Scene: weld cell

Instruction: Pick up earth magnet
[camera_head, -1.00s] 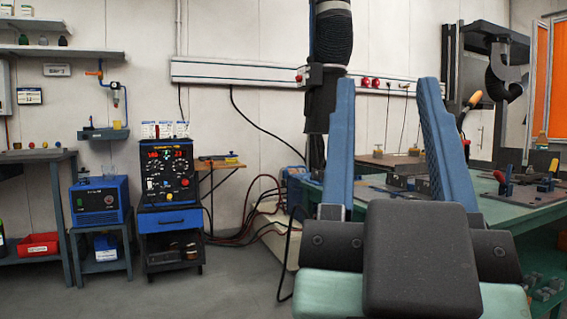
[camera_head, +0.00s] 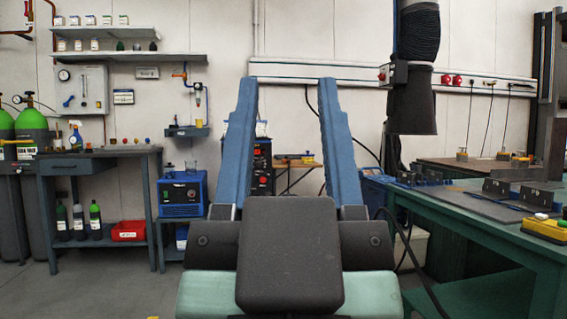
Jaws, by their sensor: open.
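My gripper (camera_head: 288,82) is raised in front of the camera, its two blue fingers apart with nothing between them. The black welding machine (camera_head: 262,165) shows far behind the gap. I cannot pick out the earth magnet for certain. Small parts lie on the green table at the right (camera_head: 470,228), among them dark angle blocks (camera_head: 496,189) and a yellow box with coloured knobs (camera_head: 546,228) at the right edge. My gripper is left of this table and apart from everything on it.
A dark workbench (camera_head: 95,155) with small coloured items stands at the left, beside green gas cylinders (camera_head: 36,130). A blue machine (camera_head: 183,193) sits on a low stand. A black extraction hose (camera_head: 415,70) hangs above the green table. Grey floor is open at the front left.

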